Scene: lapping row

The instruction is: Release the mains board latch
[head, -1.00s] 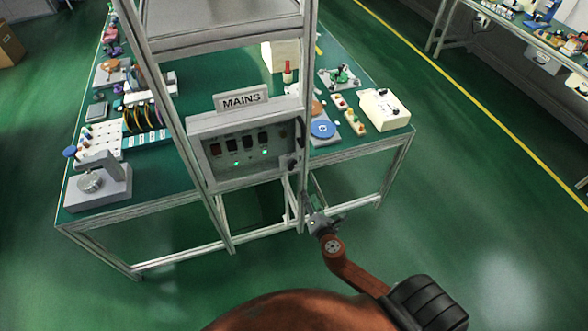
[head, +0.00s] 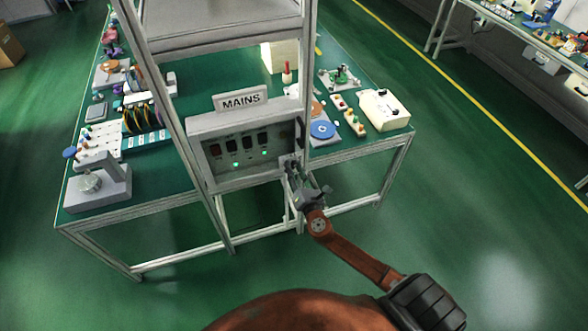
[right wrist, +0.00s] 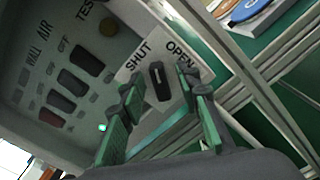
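The mains board (head: 197,150) is a grey panel under a MAINS sign (head: 240,100) on the bench frame. In the right wrist view, its latch (right wrist: 159,84) is a dark, elongated knob with a pale mark, on a white plate labelled SHUT and OPEN. I cannot tell which label it points at. My right gripper (head: 292,170) is at the board's lower right corner. Its green-padded fingers are apart, one on each side of the latch in the wrist view; contact is not clear. In the head view the gripper hides the latch. My left gripper is not in view.
The board carries several dark switches, two lit green lamps (head: 264,153) and a round TEST button (right wrist: 108,27). A metal frame post (head: 304,90) stands close beside the gripper. The bench (head: 370,143) behind holds many small items. The floor to the right is clear.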

